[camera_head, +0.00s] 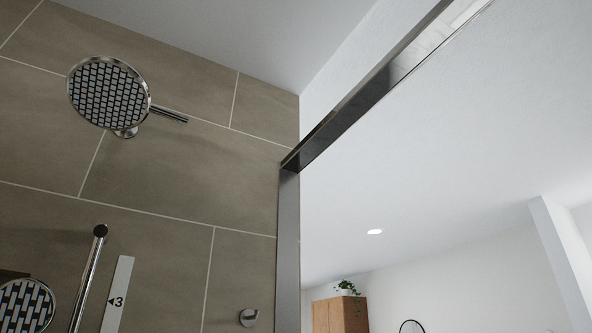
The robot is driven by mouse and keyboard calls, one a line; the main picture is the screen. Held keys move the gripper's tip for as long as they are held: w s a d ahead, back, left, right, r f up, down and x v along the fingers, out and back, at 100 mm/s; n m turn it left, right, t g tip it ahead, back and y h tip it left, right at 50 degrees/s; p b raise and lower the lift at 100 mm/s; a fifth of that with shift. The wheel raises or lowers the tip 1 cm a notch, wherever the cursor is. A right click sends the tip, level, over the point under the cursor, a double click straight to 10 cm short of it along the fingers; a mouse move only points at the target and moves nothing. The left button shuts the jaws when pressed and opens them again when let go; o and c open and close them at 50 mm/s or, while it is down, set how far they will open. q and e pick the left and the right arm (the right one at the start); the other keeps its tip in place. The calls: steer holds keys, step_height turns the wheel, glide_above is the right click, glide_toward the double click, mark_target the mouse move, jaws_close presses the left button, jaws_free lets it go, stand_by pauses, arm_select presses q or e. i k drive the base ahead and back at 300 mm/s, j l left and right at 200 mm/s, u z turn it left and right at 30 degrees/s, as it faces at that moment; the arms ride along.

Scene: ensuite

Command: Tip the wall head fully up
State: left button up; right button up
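The wall head (107,94) is a round chrome shower head with a dark patterned face, high on the tiled wall at the upper left. Its face is turned towards me. A short chrome handle (169,115) sticks out from its right side, and a chrome wall mount (125,132) shows below it. Neither of my grippers is in view, and nothing touches the head.
A small chrome knob (248,317) is on the wall. A metal frame (287,250) stands right of the tiles, with a rail running up right.

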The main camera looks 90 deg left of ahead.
mark_target(106, 91)
steer(key=u, duration=2.1)
steer(key=k+j+u, duration=0.1)
steer(key=u, duration=0.3)
steer(key=k+j+u, duration=0.2)
steer(key=u, duration=0.25)
steer(key=k+j+u, duration=0.1)
steer(key=u, duration=0.3)
steer(key=j, duration=0.1)
